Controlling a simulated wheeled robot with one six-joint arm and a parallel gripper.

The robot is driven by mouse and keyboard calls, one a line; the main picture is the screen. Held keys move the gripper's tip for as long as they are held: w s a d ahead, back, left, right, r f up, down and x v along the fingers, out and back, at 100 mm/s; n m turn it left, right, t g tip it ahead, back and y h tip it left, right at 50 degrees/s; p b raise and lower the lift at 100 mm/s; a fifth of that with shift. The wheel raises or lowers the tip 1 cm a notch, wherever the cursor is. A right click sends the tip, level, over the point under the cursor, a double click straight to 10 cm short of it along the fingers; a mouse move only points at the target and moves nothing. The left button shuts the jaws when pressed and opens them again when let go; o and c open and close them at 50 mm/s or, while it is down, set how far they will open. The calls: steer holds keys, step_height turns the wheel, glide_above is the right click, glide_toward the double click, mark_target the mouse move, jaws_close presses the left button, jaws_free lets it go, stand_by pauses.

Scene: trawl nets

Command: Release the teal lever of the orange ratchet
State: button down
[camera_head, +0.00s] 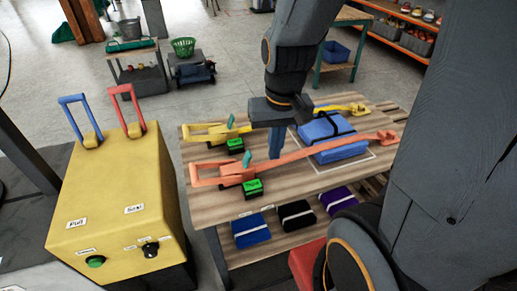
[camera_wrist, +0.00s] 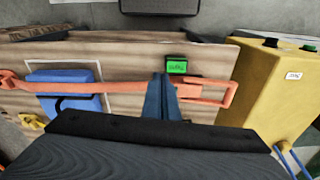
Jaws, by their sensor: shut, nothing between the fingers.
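The orange ratchet (camera_head: 236,174) lies at the near left of the wooden table, with its orange strap (camera_head: 320,149) running right across a blue bundle (camera_head: 340,151). Its small teal lever (camera_head: 247,159) stands up from the ratchet body. My gripper (camera_head: 275,156) is shut and empty, pointing down just right of the lever, apart from it in the picture; the exact height gap is unclear. In the wrist view, my gripper (camera_wrist: 160,78) covers part of the orange ratchet (camera_wrist: 210,91), and the teal lever is hidden.
A yellow ratchet (camera_head: 215,132) with its own teal lever (camera_head: 231,121) lies behind. A green display (camera_head: 252,187) sits beside the orange ratchet. A yellow box (camera_head: 120,190) with blue and red handles stands left. Wrapped bundles (camera_head: 251,231) lie on the lower shelf.

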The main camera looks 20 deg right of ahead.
steer(key=w+d+f+m+g+y+b, duration=0.1)
steer(key=w+d+m+y, duration=0.6)
steer(key=m, duration=0.9)
steer(key=w+d+f+b, duration=0.1)
steer(key=w+d+b, duration=0.1)
steer(key=w, duration=0.1)
steer(key=shift+w+d+f+m+b, duration=0.3)
steer(key=shift+f+b, duration=0.05)
steer(key=shift+f, duration=0.05)
steer(key=p, duration=0.4)
glide_toward(247, 160)
steer(key=shift+w+a+f, duration=0.2)
steer(key=shift+a+f, duration=0.05)
steer(key=shift+f, duration=0.7)
steer(key=shift+w+a+f, duration=0.2)
steer(key=shift+f, duration=0.75)
steer(key=shift+w+a+f, duration=0.2)
steer(key=shift+a+f, duration=0.05)
steer(key=shift+f, duration=0.7)
steer(key=shift+r, duration=0.15)
